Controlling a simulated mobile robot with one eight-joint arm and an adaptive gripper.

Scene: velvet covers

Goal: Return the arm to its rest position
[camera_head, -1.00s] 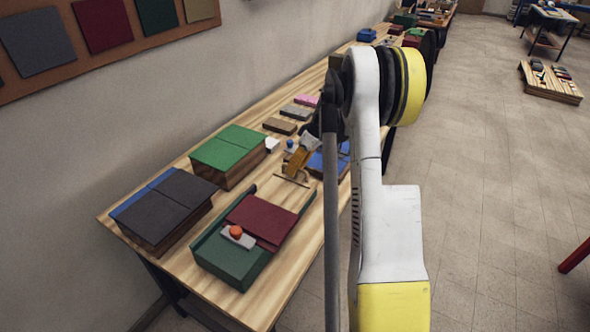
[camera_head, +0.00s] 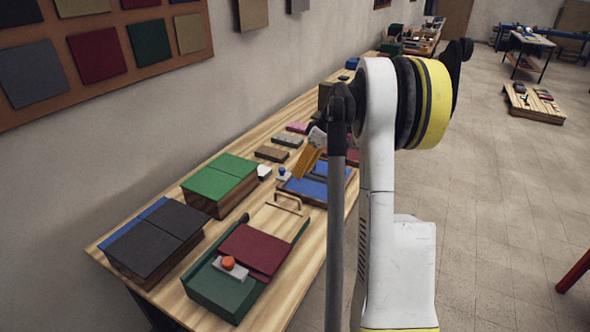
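My white arm (camera_head: 380,190) stands upright right of centre, with a yellow and black joint (camera_head: 428,100) at its top. A dark grey rod (camera_head: 336,220) hangs beside it on the left. A yellow-orange piece (camera_head: 308,163) with a pale grey top shows left of the rod, over the bench and apart from the wooden handle (camera_head: 288,200). It seems to be the far end of my arm. My gripper's fingers cannot be made out there, and the rod and arm hide part of that area.
The wooden bench (camera_head: 318,262) runs along the left wall. It bears a dark grey-covered box (camera_head: 158,240), a green-covered box (camera_head: 222,180), a green case with a maroon cover (camera_head: 258,248), and a blue-lined tray (camera_head: 305,188). The floor (camera_head: 490,210) at right is mostly clear; a low wooden stand (camera_head: 535,108) is farther back.

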